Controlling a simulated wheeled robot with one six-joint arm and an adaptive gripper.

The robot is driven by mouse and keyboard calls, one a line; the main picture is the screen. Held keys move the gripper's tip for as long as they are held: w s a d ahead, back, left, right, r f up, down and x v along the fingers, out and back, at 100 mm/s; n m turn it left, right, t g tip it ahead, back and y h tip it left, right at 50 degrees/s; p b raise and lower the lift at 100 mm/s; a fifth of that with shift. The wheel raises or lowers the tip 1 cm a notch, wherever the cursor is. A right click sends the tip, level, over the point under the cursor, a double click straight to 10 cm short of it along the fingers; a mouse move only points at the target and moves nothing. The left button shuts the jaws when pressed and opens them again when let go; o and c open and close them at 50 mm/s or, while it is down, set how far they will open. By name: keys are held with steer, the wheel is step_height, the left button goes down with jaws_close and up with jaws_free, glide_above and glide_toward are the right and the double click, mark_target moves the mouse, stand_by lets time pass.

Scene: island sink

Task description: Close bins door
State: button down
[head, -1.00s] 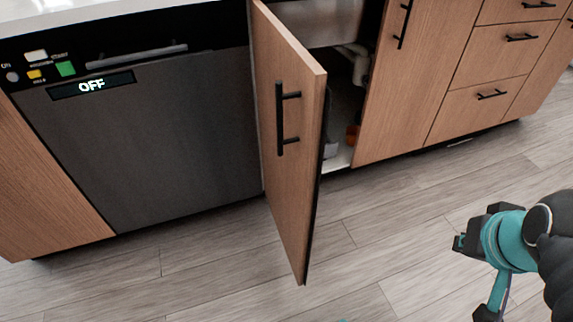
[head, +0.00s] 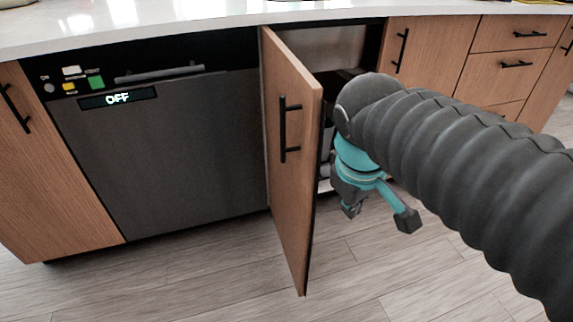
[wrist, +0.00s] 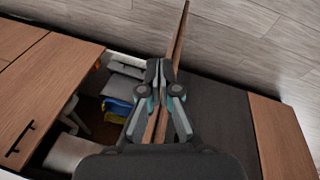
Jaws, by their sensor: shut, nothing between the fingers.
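The bins door (head: 290,180) is a wooden cabinet door with a black bar handle (head: 283,130). It stands wide open, hinged at its left beside the dishwasher, and juts toward me. My gripper (head: 350,210) points down to the right of the door, on its inner side, in front of the cabinet opening. In the wrist view my gripper (wrist: 160,70) is shut and empty. The door (wrist: 178,38) shows there nearly edge-on, behind and beyond the fingers; I cannot tell whether they touch it.
The dishwasher (head: 170,150) is left of the door, under a white countertop (head: 150,28). Blue and yellow items (wrist: 118,106) lie inside the open cabinet. Closed drawers (head: 510,33) are at the right. The floor (head: 230,270) in front is clear.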

steer(key=w+a+r+n+h+p, duration=0.1)
steer(key=w+a+r+n+h, duration=0.15)
steer(key=a+n, duration=0.35)
steer(key=w+a+r+n+h, duration=0.2)
steer(key=w+a+n+h, duration=0.15)
steer(key=a, duration=0.45)
steer(key=w+a+r+n+h+p, duration=0.1)
steer(key=w+a+r+n+h, duration=0.1)
steer(key=a+n, duration=0.35)
steer(key=b, duration=0.2)
glide_toward(306, 173)
steer(key=shift+g, duration=0.3)
steer(key=x, duration=0.5)
steer(key=shift+w+f, duration=0.2)
steer(key=shift+f, duration=0.3)
steer(key=shift+w+d, duration=0.1)
steer(key=shift+d, duration=0.35)
